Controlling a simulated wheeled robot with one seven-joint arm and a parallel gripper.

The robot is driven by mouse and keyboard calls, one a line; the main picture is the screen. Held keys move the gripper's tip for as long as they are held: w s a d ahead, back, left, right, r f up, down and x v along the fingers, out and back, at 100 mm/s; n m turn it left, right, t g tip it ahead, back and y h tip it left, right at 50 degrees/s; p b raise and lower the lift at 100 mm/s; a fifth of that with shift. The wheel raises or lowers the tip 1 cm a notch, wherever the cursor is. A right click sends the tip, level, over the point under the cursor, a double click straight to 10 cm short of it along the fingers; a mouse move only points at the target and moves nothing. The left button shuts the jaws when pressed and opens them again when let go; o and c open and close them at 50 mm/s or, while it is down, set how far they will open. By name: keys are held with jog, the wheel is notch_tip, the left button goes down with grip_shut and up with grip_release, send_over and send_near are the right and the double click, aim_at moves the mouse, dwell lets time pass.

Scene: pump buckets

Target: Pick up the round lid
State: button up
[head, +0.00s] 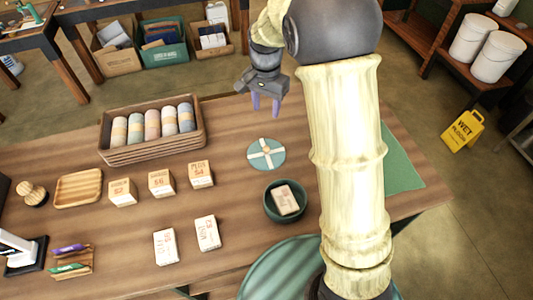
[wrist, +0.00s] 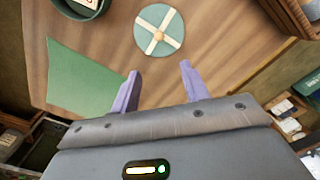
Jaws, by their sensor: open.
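The round lid (head: 266,154) is a green disc with a cream cross and a small knob, lying flat on the wooden table. In the wrist view the lid (wrist: 159,30) is at the top centre, beyond the fingertips, its knob orange-brown. My gripper (head: 265,105) is open and empty, with purple fingers, above the table's far edge and apart from the lid. In the wrist view my gripper (wrist: 158,75) shows two spread fingers with nothing between them. A dark green round bowl (head: 285,202) holding a pale block stands just in front of the lid.
A wooden tray (head: 152,152) with several rolls stands left of the lid. Several boxes (head: 161,183) stand to the left. A green mat (head: 398,160) lies at the right, behind my arm. Bare table surrounds the lid. A yellow wet-floor sign (head: 462,131) stands on the floor at right.

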jog(key=p, duration=0.3)
send_over(266, 148)
jog(key=f, duration=1.2)
jog(key=shift+w+f, duration=0.1)
jog(key=shift+w, duration=0.1)
jog(key=shift+s+f+p, duration=0.1)
jog(key=shift+f+p, duration=0.2)
jog(key=shift+f, duration=0.35)
jog(key=shift+f+p, duration=0.65)
jog(key=shift+f, duration=1.3)
grip_shut()
